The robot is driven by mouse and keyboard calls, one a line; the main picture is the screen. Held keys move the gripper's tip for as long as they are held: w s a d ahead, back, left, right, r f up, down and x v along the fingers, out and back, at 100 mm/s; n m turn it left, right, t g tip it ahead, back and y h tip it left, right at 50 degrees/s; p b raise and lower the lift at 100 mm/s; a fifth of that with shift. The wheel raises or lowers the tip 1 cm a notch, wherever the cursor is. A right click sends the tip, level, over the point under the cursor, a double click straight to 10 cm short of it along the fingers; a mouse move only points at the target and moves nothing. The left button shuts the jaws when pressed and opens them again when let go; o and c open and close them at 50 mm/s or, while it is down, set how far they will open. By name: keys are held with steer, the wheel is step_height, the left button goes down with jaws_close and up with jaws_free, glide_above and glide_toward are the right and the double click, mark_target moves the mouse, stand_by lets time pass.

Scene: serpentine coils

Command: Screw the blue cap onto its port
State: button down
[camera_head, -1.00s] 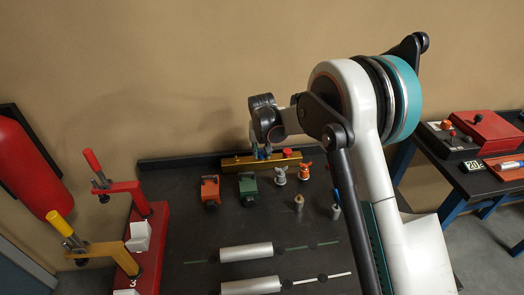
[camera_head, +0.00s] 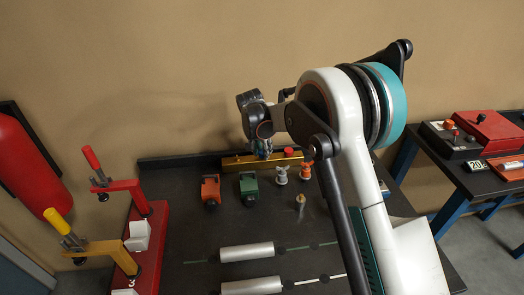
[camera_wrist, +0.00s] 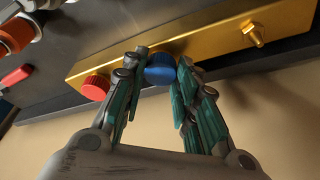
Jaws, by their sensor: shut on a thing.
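The blue cap (camera_wrist: 160,69) is between the fingertips of my gripper (camera_wrist: 162,62) in the wrist view. The fingers are shut on its sides. The cap is at the face of the long gold block (camera_wrist: 205,44); whether it is threaded on a port I cannot tell, as its far side is hidden. A bare brass port (camera_wrist: 253,33) sticks out of the block to the right. A red cap (camera_wrist: 95,87) sits on the block to the left. In the head view my gripper (camera_head: 262,152) is over the gold block (camera_head: 236,162), and the blue cap is not clearly visible.
Orange (camera_head: 210,190) and green (camera_head: 248,188) blocks and small valve-like parts (camera_head: 281,174) stand in front of the gold block. Silver cylinders (camera_head: 246,251) lie nearer on the dark table. Toggle clamps (camera_head: 150,235) stand at the left. A side table (camera_head: 475,165) is at the right.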

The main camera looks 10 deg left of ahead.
steer(key=shift+d, duration=0.25)
steer(key=shift+m+g+h, duration=0.3)
steer(key=shift+m+h, duration=0.1)
steer(key=shift+m, duration=1.2)
